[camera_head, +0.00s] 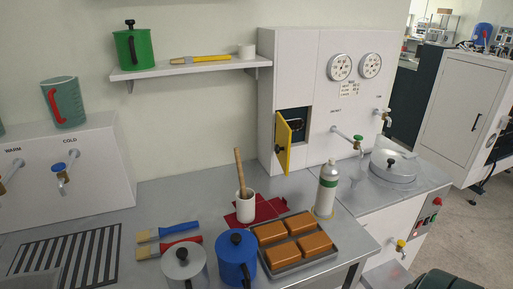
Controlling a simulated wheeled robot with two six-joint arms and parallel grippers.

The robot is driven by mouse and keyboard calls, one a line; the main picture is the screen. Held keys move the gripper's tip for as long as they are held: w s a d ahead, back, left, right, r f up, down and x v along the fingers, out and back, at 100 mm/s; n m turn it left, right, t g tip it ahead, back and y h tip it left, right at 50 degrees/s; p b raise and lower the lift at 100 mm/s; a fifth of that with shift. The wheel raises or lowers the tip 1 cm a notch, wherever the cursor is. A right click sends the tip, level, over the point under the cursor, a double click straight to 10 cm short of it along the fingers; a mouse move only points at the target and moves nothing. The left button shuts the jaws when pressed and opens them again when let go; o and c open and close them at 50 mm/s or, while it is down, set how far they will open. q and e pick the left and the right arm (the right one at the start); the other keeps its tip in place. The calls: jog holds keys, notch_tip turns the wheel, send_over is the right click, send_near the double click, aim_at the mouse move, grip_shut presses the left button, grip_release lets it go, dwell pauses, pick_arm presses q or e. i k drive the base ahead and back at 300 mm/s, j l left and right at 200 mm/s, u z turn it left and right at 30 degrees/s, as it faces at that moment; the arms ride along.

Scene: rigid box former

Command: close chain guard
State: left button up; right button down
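The chain guard is a small yellow door (284,146) on the front of the tall white cabinet (338,115). It stands open, swung outward from the left side of a dark opening (293,122). A round dark part, perhaps a chain wheel, shows inside the opening. A small dark knob or latch sits near the guard's lower left edge. Neither of my grippers is in view.
A shelf (190,68) is at left. Taps project at right.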

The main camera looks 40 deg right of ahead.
aim_at(282, 145)
jog(key=j+z, duration=0.15)
jog(key=z, duration=0.25)
jog(key=j+z, duration=0.15)
jog(key=z, duration=0.25)
jog(key=j+z, duration=0.15)
jog(key=z, duration=0.25)
jog(key=j+z, duration=0.1)
jog(key=z, duration=0.3)
